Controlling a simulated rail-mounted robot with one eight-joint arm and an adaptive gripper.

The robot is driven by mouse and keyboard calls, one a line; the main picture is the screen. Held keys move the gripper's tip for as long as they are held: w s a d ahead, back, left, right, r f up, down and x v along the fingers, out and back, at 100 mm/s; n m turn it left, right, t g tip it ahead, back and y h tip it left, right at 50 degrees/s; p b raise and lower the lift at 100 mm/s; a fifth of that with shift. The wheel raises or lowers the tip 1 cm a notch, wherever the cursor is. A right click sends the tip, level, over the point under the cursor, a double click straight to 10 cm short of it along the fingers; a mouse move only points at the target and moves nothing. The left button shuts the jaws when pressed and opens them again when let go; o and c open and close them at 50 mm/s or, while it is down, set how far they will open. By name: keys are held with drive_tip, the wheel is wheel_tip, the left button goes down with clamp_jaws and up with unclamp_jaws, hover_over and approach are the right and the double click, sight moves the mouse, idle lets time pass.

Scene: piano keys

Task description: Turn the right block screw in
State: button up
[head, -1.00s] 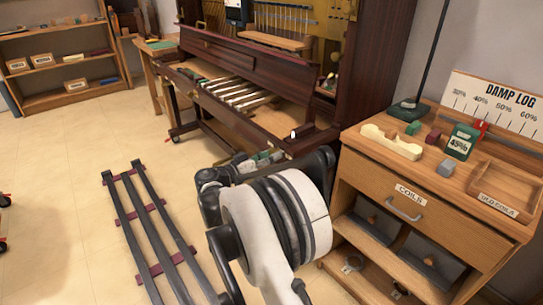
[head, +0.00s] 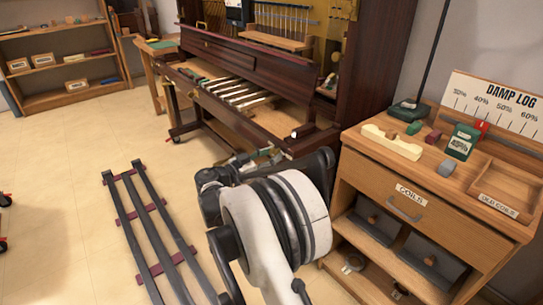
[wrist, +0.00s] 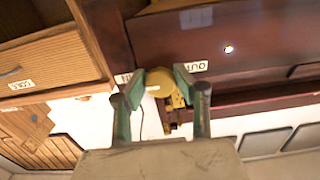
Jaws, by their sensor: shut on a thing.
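The right block screw (wrist: 161,77) shows in the wrist view as a round yellow brass head below the dark red piano wood. My gripper (wrist: 159,88) has its two green fingers on either side of the head and is shut on it. A yellow fitting below the head is partly covered. A label (wrist: 195,66) reading OUT sits beside one finger, and another label (wrist: 123,79) is half hidden by the other finger. In the head view my gripper (head: 264,156) is at the piano's front right corner, and my arm hides the screw.
The piano (head: 245,62) has its keys exposed, and its right end block (head: 302,131) carries a white spot. The wooden cabinet (head: 425,234) stands close on the right. A dark rack (head: 160,230) lies on the floor at left, with open floor beyond it.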

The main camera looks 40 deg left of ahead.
drive_tip(key=o, duration=1.1)
drive_tip(key=shift+o, duration=0.2)
drive_tip(key=v, duration=1.2)
